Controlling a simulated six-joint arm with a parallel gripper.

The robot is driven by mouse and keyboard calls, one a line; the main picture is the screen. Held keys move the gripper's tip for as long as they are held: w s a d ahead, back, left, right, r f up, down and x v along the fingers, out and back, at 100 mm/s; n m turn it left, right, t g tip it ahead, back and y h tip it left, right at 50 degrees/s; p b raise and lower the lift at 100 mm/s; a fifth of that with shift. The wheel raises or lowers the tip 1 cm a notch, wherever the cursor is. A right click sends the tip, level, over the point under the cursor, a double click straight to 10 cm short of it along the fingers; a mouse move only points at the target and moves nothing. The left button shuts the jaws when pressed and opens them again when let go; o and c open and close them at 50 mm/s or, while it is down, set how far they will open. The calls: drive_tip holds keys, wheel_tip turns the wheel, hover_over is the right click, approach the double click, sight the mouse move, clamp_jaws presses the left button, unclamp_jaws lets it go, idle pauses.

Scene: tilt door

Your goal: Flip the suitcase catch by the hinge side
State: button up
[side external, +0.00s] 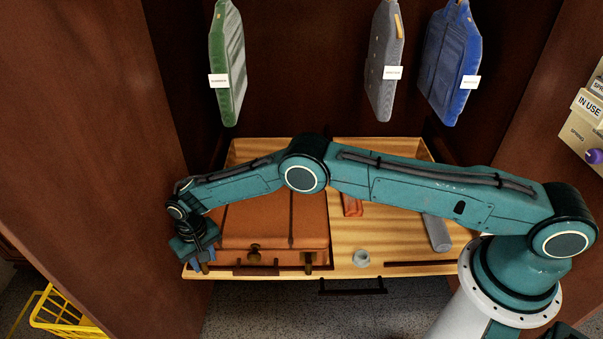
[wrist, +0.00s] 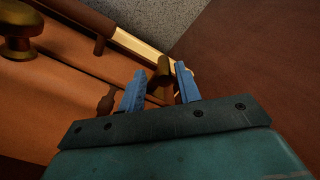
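An orange-brown suitcase (side external: 268,220) lies flat in the wooden drawer in the side external view. A brass catch (side external: 308,262) sits at the right of its front edge. A brass lock (side external: 254,252) sits at the front middle and also shows at top left in the wrist view (wrist: 18,35). My gripper (side external: 202,268) is at the suitcase's front left corner, pointing down. In the wrist view its blue fingers (wrist: 160,68) are apart, with another brass catch (wrist: 162,72) in line between them. I cannot tell whether they touch it. My gripper hides this catch in the side external view.
The wooden drawer (side external: 400,235) also holds a grey cylinder (side external: 437,232) and a small grey nut-like piece (side external: 361,258). The cabinet's left wall (side external: 95,130) stands close to my gripper. Green, grey and blue bags (side external: 448,60) hang above. A yellow basket (side external: 62,312) is at lower left.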

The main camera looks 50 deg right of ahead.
drive_tip(key=shift+f, duration=0.45)
drive_tip(key=c, duration=0.7)
drive_tip(key=shift+w+a+f+h, duration=0.1)
drive_tip(key=shift+w+h, duration=0.2)
drive_tip(key=shift+w, duration=0.05)
drive_tip(key=shift+s+g+h, duration=0.25)
drive_tip(key=shift+g+h, duration=0.05)
drive_tip(key=shift+g, duration=0.3)
